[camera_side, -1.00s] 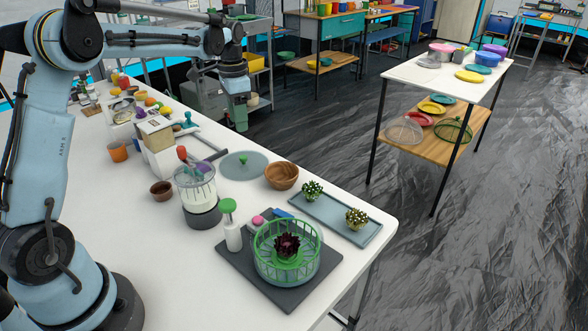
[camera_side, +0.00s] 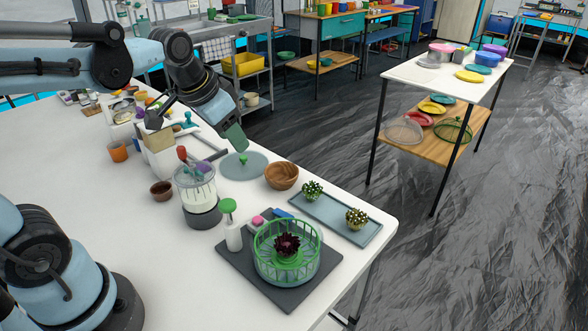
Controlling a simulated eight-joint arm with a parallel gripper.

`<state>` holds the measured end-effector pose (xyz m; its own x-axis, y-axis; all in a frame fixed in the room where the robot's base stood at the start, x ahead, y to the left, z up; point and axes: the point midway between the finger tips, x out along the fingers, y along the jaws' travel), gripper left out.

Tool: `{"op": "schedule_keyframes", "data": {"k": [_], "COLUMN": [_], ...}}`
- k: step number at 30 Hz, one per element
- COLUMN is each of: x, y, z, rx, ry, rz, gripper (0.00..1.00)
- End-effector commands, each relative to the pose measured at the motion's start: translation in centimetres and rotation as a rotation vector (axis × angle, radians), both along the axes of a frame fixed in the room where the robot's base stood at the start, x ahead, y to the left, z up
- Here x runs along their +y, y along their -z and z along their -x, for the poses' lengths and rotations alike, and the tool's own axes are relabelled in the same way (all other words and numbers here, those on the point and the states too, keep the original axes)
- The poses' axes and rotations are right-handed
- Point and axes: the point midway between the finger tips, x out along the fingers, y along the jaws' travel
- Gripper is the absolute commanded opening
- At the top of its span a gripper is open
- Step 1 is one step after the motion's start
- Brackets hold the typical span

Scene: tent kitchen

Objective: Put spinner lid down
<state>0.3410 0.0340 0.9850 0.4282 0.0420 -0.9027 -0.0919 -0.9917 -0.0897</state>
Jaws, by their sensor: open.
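The spinner lid (camera_side: 256,172) is a flat grey-blue disc with a small green knob (camera_side: 243,158). It lies flat on the white table, behind the wooden bowl. My gripper (camera_side: 236,140) is open and points down, with its greenish tip just above and behind the knob in the picture. I cannot tell how large the gap is. The spinner (camera_side: 258,262), a clear bowl with a green slatted basket, stands uncovered on a dark mat (camera_side: 237,267) at the table's front. A dark red leafy head (camera_side: 287,244) sits in the basket.
A brown wooden bowl (camera_side: 282,176) stands right of the lid. A blender-like jar (camera_side: 199,197) and a green-capped bottle (camera_side: 231,228) stand nearer. A blue-grey tray (camera_side: 335,217) holds two small plants. Several tools and boxes crowd the table's left. Bare table lies at front left.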

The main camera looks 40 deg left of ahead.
Motion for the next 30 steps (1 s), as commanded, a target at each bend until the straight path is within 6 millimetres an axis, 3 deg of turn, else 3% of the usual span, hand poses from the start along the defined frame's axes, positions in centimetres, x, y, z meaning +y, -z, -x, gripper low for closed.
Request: {"op": "schedule_keyframes", "data": {"k": [3,9,30], "x": [-1.6,-3.0,-3.4], "y": [1.2,3.0,3.5], "z": [2.4,4.6,5.2], "rx": [-0.072,-0.156,-0.181], "ry": [-0.031,-0.072,-0.084], "rz": [0.032,0.081,0.098], "gripper": [0.47,0.47,0.47]}}
